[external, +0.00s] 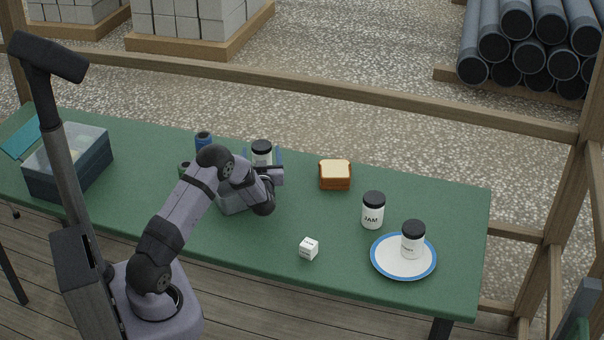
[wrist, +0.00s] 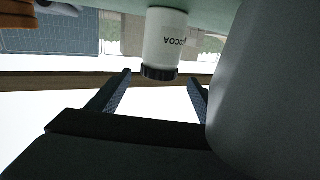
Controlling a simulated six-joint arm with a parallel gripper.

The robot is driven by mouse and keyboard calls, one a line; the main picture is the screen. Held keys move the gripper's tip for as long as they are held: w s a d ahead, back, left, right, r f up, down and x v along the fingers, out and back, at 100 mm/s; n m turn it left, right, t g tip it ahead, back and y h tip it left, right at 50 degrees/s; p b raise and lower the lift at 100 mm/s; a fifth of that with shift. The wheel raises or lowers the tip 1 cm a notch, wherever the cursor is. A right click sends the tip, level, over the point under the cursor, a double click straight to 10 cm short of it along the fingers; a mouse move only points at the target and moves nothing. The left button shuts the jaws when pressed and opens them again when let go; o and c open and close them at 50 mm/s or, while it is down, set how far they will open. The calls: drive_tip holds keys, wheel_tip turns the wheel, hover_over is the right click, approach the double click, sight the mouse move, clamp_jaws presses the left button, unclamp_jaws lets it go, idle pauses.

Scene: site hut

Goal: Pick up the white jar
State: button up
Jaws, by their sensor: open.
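A white jar (external: 262,158) with a black lid stands at the back of the green table, partly hidden by my gripper. In the wrist view, which is upside down, the white jar (wrist: 165,38) reads COCOA. My gripper (external: 268,173) is open at the near side of this jar. In the wrist view my gripper (wrist: 160,80) has its fingers apart, with the jar's lid showing in the gap near the tips. I cannot tell whether they touch. Two other white jars with black lids show: a JAM jar (external: 373,216) and a jar on the plate (external: 412,244).
A blue cylinder (external: 203,143) and a green cylinder (external: 184,169) stand left of my gripper. The front middle is mostly clear.

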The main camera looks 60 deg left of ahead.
sight(262, 143)
drive_tip(key=shift+a, duration=0.1)
drive_tip(key=shift+p+x, duration=0.85)
drive_tip(key=shift+x, duration=1.65)
drive_tip(key=shift+w+f, duration=0.1)
drive_tip(key=shift+f, duration=0.1)
drive_tip(key=shift+r, duration=0.1)
drive_tip(key=c, duration=1.8)
wheel_tip(262, 143, up, 10)
drive_tip(key=shift+b, duration=0.8)
